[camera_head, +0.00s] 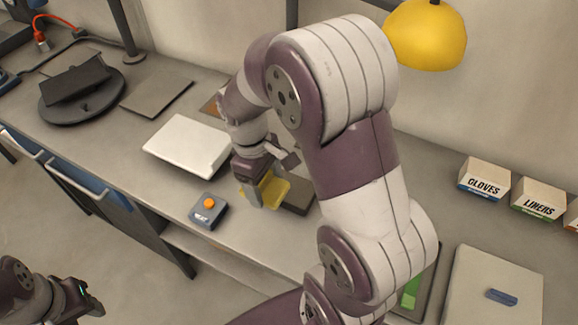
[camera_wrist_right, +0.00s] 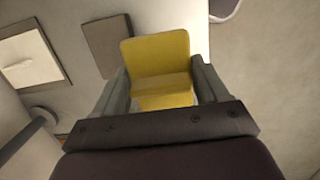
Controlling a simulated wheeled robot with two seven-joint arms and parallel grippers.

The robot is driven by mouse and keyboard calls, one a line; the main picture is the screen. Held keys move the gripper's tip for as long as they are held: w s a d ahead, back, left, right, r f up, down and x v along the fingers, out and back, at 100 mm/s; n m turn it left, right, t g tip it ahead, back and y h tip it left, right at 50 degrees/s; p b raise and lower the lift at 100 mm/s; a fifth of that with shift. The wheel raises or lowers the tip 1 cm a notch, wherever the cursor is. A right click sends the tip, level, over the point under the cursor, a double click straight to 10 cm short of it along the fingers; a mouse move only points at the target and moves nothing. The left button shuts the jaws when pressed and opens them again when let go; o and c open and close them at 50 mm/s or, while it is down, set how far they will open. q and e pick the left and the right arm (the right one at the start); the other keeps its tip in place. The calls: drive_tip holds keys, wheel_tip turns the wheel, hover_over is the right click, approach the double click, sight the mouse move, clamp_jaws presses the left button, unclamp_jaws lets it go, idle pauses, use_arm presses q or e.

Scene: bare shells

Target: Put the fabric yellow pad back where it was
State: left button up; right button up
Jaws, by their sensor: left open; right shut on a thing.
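The yellow pad (camera_head: 272,191) is in my right gripper (camera_head: 268,182), low over the middle of the bench. In the right wrist view the pad (camera_wrist_right: 158,55) sits between the two grey fingers (camera_wrist_right: 160,85), and the gripper is shut on it. I cannot tell whether the pad touches the bench. My right forearm hides much of the bench to its right. My left gripper (camera_head: 88,297) is open and empty at the lower left, over the floor in front of the bench.
A dark grey-brown slab (camera_head: 298,196) lies just right of the pad. A white flat box (camera_head: 188,146) and a small box with an orange button (camera_head: 208,210) are to its left. Boxes labelled GLOVES (camera_head: 484,180) and LINERS (camera_head: 538,200) stand at right. A yellow lamp (camera_head: 428,36) hangs above.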

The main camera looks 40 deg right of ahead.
sight(276, 177)
drive_tip(key=d, duration=0.1)
drive_tip(key=d+f, duration=0.2)
drive_tip(key=shift+w+d+p, duration=0.1)
drive_tip(key=shift+w+p, duration=0.15)
drive_tip(key=shift+p, duration=0.1)
drive_tip(key=w+d+f, duration=0.1)
drive_tip(key=d, duration=0.1)
drive_tip(key=w+d+f, duration=0.1)
drive_tip(key=d, duration=0.1)
drive_tip(key=w+d+f+p, duration=0.1)
drive_tip(key=d+f, duration=0.1)
drive_tip(key=shift+w+d+f, duration=0.1)
drive_tip(key=shift+w, duration=0.25)
drive_tip(key=shift+s+f, duration=0.1)
drive_tip(key=shift+f, duration=0.2)
wheel_tip(276, 177, down, 3)
drive_tip(key=shift+s+r+p, duration=0.1)
drive_tip(key=shift+s+p, duration=0.05)
drive_tip(key=shift+p, duration=0.15)
drive_tip(key=shift+w+f, duration=0.2)
drive_tip(key=shift+f, duration=0.2)
use_arm(q)
drive_tip(key=shift+s+a+r, duration=0.1)
drive_tip(key=shift+s+r, duration=0.05)
drive_tip(key=shift+r, duration=0.45)
drive_tip(key=shift+s+r, duration=0.1)
drive_tip(key=shift+r, duration=0.5)
